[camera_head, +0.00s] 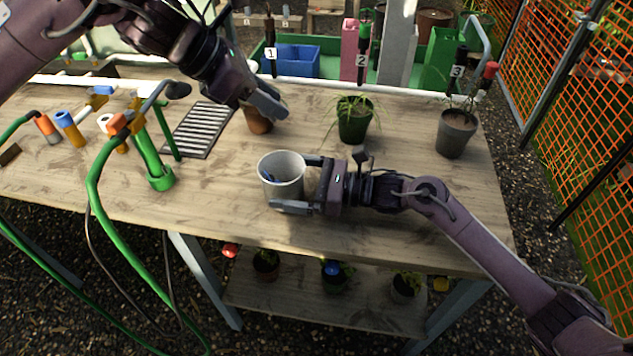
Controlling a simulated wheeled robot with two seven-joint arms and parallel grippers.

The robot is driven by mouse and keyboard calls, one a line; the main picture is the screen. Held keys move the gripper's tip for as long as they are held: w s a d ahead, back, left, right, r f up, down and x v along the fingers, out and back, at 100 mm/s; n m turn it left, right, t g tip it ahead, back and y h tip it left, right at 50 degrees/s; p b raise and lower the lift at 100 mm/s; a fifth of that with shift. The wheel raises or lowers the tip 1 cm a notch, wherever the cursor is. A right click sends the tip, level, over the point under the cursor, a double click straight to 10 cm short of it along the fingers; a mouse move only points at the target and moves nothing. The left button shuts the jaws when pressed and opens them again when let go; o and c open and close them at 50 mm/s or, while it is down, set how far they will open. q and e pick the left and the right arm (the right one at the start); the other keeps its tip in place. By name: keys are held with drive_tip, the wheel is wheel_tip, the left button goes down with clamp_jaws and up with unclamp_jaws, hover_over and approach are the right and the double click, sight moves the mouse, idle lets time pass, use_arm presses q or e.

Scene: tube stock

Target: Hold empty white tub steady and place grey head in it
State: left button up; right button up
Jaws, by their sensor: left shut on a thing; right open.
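The white tub (293,189) stands on the wooden table near the front. My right gripper (304,183) is open, with its fingers spread either side of the tub. A small dark bluish patch shows inside the tub; I cannot tell what it is. My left gripper (268,104) is higher, behind the tub and in front of a terracotta pot. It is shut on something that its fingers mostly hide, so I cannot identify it. A dark grey rounded head (178,90) shows on the bent pipe at left; I cannot tell if it is the task's grey head.
Behind the tub stand the terracotta pot (257,125), a green pot (354,127) with a plant and a grey pot (456,135). At left are a slatted grate (201,130), a green holder (160,180) and hoses. Bare table lies right of the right gripper.

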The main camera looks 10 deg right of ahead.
sight(276, 158)
drive_tip(key=shift+x, duration=1)
drive_tip(key=c, duration=1.1)
use_arm(q)
drive_tip(key=shift+f, duration=6.35)
drive_tip(key=o, duration=1)
drive_tip(key=shift+r, duration=0.1)
